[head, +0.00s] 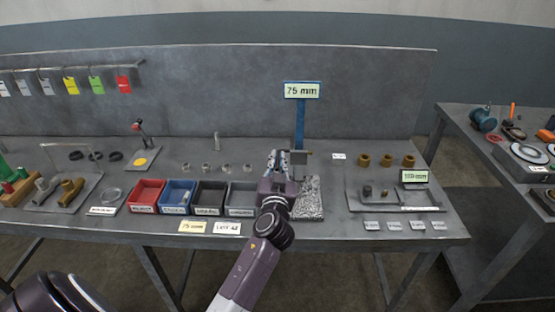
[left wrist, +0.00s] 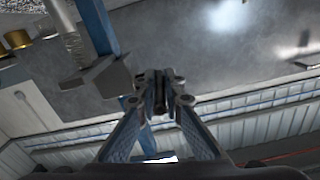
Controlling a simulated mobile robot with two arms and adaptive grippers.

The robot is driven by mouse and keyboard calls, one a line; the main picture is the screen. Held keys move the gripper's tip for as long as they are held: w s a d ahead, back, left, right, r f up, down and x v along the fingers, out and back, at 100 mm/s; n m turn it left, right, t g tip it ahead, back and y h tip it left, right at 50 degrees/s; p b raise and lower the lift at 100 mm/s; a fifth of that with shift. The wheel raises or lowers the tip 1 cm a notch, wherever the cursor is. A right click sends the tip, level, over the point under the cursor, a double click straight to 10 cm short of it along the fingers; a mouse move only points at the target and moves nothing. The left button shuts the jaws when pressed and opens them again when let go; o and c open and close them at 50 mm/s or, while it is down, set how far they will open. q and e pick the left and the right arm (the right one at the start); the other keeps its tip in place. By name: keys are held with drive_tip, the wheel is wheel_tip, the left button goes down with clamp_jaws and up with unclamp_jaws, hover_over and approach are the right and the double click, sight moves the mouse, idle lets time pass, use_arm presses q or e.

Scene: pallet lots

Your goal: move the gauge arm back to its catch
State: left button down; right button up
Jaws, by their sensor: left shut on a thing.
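The gauge stand has a blue post (head: 300,125) with a "75 mm" sign (head: 302,90) on top and a speckled stone base (head: 311,199). A grey block (head: 300,157) sits partway up the post. In the left wrist view the blue post (left wrist: 97,27) and the grey block (left wrist: 106,76) are left of the fingers. My left gripper (head: 279,156) is beside the post, above the stone base's left side. Its fingers (left wrist: 159,92) are shut on a narrow dark piece, seemingly the gauge arm, mostly hidden between them. The catch cannot be made out. My right gripper is not in view.
Left of the stand are a grey bin (head: 241,196), black bin (head: 209,197), blue bin (head: 177,196) and red bin (head: 146,195). Right of it is a tray (head: 361,201) with small parts, and several brass rings (head: 386,160) behind. A back panel (head: 220,95) closes the bench's rear.

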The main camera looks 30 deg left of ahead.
use_arm(q)
drive_tip(key=shift+r, duration=0.2)
wheel_tip(320, 180, up, 10)
drive_tip(key=p, duration=0.6)
drive_tip(key=shift+f+p, duration=0.25)
drive_tip(key=shift+p, duration=0.1)
drive_tip(key=shift+r, duration=0.35)
drive_tip(key=c, duration=2.1)
unclamp_jaws()
drive_tip(key=shift+o, duration=0.3)
drive_tip(key=shift+s+f, duration=0.1)
drive_tip(key=shift+f, duration=0.2)
drive_tip(key=v, duration=0.7)
drive_tip(key=shift+d, duration=0.15)
